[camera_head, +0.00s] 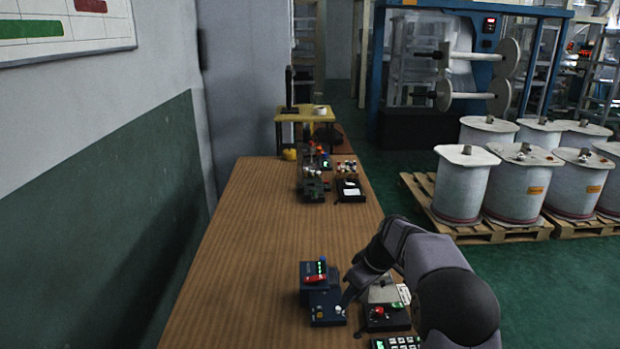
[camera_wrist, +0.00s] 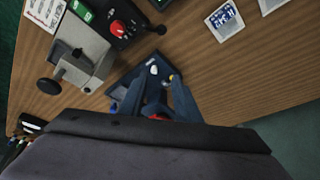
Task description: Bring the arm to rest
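My arm reaches in from the lower right in the head view. My gripper (camera_head: 349,297) is low over the table, just right of a small dark blue device (camera_head: 318,300). In the wrist view my gripper (camera_wrist: 163,82) shows two dark fingers with a gap between their tips, and no held object is seen between the tips. The blue device, with a white knob (camera_wrist: 153,70) and a yellow knob (camera_wrist: 171,78), lies beyond and below the fingers. A bit of red shows low between the fingers. I cannot tell whether the fingers touch the device.
A control box with a red knob (camera_head: 377,312) and a keypad (camera_head: 398,343) stand close by on the wooden table (camera_head: 250,240). Small equipment (camera_head: 312,180) stands at its far end. The table's left and middle are clear. White drums (camera_head: 465,185) stand on pallets at right.

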